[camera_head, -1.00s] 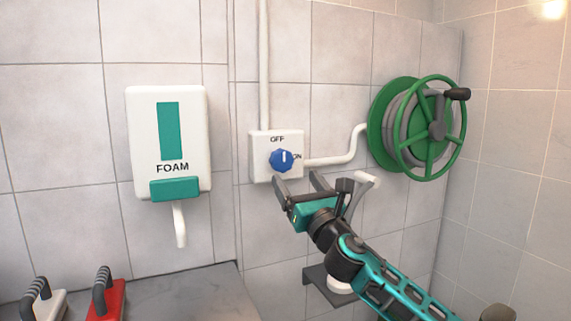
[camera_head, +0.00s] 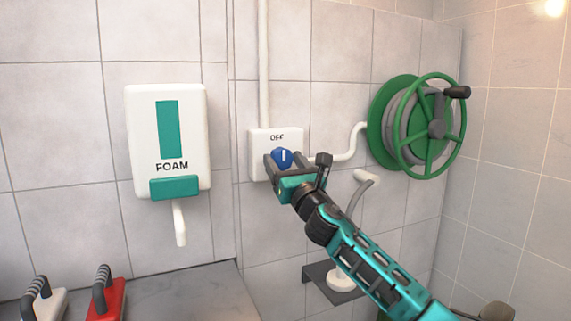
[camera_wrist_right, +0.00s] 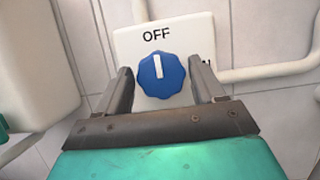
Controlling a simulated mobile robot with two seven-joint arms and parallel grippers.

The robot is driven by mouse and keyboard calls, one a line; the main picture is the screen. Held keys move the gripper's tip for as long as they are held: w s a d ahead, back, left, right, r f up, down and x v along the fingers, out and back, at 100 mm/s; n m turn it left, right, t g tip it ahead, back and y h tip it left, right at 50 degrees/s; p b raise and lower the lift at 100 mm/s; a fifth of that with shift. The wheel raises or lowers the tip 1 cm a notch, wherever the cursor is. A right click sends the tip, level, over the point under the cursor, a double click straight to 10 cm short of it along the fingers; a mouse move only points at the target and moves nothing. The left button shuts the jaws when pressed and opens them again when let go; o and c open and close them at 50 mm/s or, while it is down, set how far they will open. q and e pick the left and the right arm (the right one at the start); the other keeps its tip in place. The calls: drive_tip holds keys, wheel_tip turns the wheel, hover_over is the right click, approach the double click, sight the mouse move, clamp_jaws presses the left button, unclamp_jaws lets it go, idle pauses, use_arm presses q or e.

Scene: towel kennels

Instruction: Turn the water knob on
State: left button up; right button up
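The blue water knob (camera_head: 282,158) sits on a white wall box (camera_head: 257,146) marked OFF at the top. Its white pointer line points up toward OFF in the right wrist view, where the knob (camera_wrist_right: 161,74) lies between my right gripper's fingers. My right gripper (camera_head: 284,162) is open, with one finger on each side of the knob and a visible gap to each in the wrist view. I cannot tell whether the fingertips reach the box. The ON label is mostly hidden behind the right finger. My left gripper is not in view.
A white FOAM dispenser (camera_head: 141,118) hangs on the wall at the left. A green hose reel (camera_head: 438,130) is on the wall at the right, joined to the box by a white pipe (camera_head: 345,152). A red-based brush (camera_head: 108,297) lies at the lower left.

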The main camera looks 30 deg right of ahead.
drive_tip(key=c, duration=0.8)
drive_tip(key=shift+o, duration=0.2)
